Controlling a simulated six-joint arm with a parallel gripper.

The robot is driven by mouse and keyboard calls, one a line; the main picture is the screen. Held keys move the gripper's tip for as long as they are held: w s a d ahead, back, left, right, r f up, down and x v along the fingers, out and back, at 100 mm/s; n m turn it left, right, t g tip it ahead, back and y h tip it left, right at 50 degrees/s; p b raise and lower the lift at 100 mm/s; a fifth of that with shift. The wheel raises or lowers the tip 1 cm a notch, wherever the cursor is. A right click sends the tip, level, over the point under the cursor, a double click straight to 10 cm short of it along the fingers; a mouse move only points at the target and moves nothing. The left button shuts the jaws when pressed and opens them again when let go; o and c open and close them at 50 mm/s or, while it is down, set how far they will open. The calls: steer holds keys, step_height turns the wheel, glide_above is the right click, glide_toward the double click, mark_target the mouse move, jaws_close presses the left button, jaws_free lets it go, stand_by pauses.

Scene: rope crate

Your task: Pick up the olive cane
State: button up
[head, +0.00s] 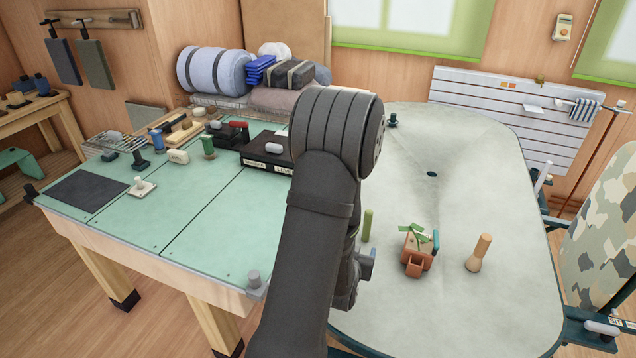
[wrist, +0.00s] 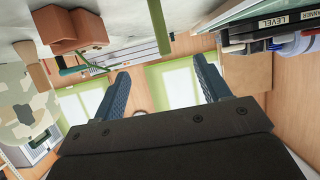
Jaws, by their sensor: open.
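The olive cane (head: 367,225) is a short green rod standing upright on the pale grey tabletop, just right of my arm in the head view. In the wrist view the olive cane (wrist: 158,25) shows as a green rod at the top, ahead of the gap between my fingers. My gripper (wrist: 161,66) is open, its two dark blue fingers apart with nothing between them. In the head view my arm hides most of the gripper; a blue finger part (head: 367,262) shows just below the cane.
A terracotta crate (head: 414,267) with green and teal pieces stands right of the cane; it also shows in the wrist view (wrist: 78,32). A wooden peg (head: 479,254) stands farther right. The grey tabletop (head: 470,180) behind is mostly clear. A black case (head: 262,160) lies left of my arm.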

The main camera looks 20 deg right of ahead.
steer(key=c, duration=0.3)
steer(key=shift+c, duration=0.2)
step_height(320, 180, up, 11)
steer(key=m+g+y, duration=0.8)
steer(key=g+y, duration=0.1)
steer(key=g, duration=0.1)
glide_above(368, 222)
steer(key=w, duration=0.1)
steer(key=f, duration=1.7)
steer(key=shift+d+f, duration=0.1)
steer(key=shift+d, duration=0.25)
jaws_close()
